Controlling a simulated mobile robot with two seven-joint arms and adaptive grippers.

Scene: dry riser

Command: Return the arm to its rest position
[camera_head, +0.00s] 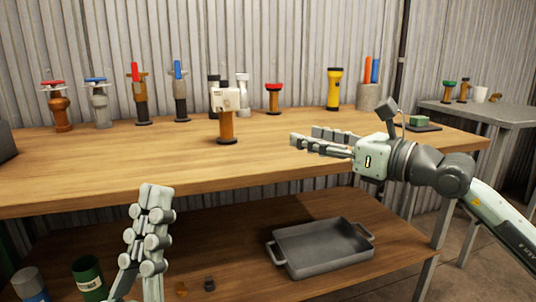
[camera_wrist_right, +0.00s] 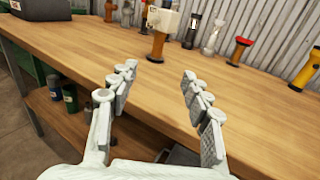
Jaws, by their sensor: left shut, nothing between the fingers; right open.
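My right gripper (camera_head: 322,141) comes in from the right above the wooden bench top. It is open and empty, its fingers pointing left toward a stand with a white box-shaped head on an orange post (camera_head: 227,121), but apart from it. In the right wrist view my right gripper (camera_wrist_right: 160,85) has its two fingers spread, with only bench top between them; the white-headed stand (camera_wrist_right: 160,30) is beyond them. My left gripper (camera_head: 152,200) is at the lower left, in front of the bench, shut with nothing held, fingers pointing up.
Along the back of the bench (camera_head: 90,172) stand several valves, a yellow flashlight (camera_head: 334,90) and a grey cup (camera_head: 370,97) with red and blue handles. A grey tray (camera_head: 322,250) lies on the lower shelf. A grey side table (camera_head: 500,112) stands right. The bench's front middle is clear.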

